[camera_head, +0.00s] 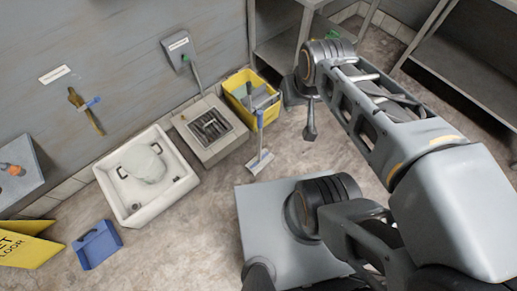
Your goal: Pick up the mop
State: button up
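What looks like the mop (260,138) stands in front of the yellow bucket, with a thin handle, a blue part near the middle and a flat pale head (261,162) on the floor. Its upper handle is hard to make out against the bucket. My gripper (310,132) hangs down to the right of the mop in the picture, apart from it. The fingers are small, dark and seen edge-on, so their opening does not show. I see nothing held in it.
The yellow bucket (236,80) holds a grey wringer. A grated drain unit (186,122) and a white basin (118,204) line the wall. A blue dustpan (97,244) and yellow floor sign (28,250) lie left. Metal shelving (460,70) stands right.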

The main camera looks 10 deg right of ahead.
aim_at(263, 157)
jog(key=z, duration=1.6)
jog(key=i, duration=0.9)
jog(key=u, duration=4.4)
